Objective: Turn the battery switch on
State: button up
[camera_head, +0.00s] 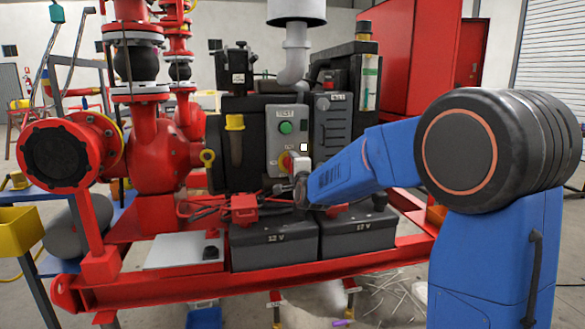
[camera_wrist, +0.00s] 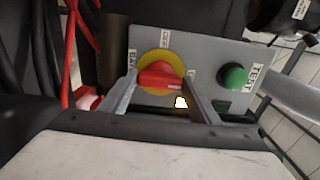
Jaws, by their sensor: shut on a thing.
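The battery switch (camera_head: 285,161) is a red rotary knob on a yellow disc, low on a grey control panel (camera_head: 277,143). In the wrist view the red knob (camera_wrist: 160,76) sits between my two fingers, its pointer aimed to the picture's right. My gripper (camera_wrist: 160,85) is shut on the knob, one finger on each side. In the head view my gripper (camera_head: 297,168) reaches in from the right and partly hides the switch. A small bright white square (camera_wrist: 181,102) shows beside the switch.
A green button (camera_wrist: 235,77) labelled TEST sits on the same panel. Two black 12 V batteries (camera_head: 272,245) stand below, with red terminal covers (camera_head: 244,208). Red pump pipework (camera_head: 158,150) is at the left. Red cables run close to the panel.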

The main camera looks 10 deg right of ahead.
jog(key=shift+f, duration=0.1)
jog(key=o, duration=1)
jog(key=shift+o, duration=0.2)
jog(key=shift+s, duration=0.15)
jog(key=s, duration=1.7)
jog(key=shift+s, duration=0.1)
jog(key=s+d+f+n+g, duration=0.2)
jog(key=s+f+n+g, duration=0.2)
jog(key=s, duration=0.9)
jog(key=s+d+f+n+g, duration=0.2)
jog(key=s+f+n+g, duration=0.2)
jog(key=s+f+n, duration=0.3)
jog(key=s+d+f+n+g, duration=0.2)
jog(key=s+f+n+g, duration=0.3)
jog(key=s, duration=1.3)
jog(key=shift+s+d+f+n, duration=0.4)
jog(key=shift+f+n, duration=0.15)
jog(key=shift+n, duration=0.55)
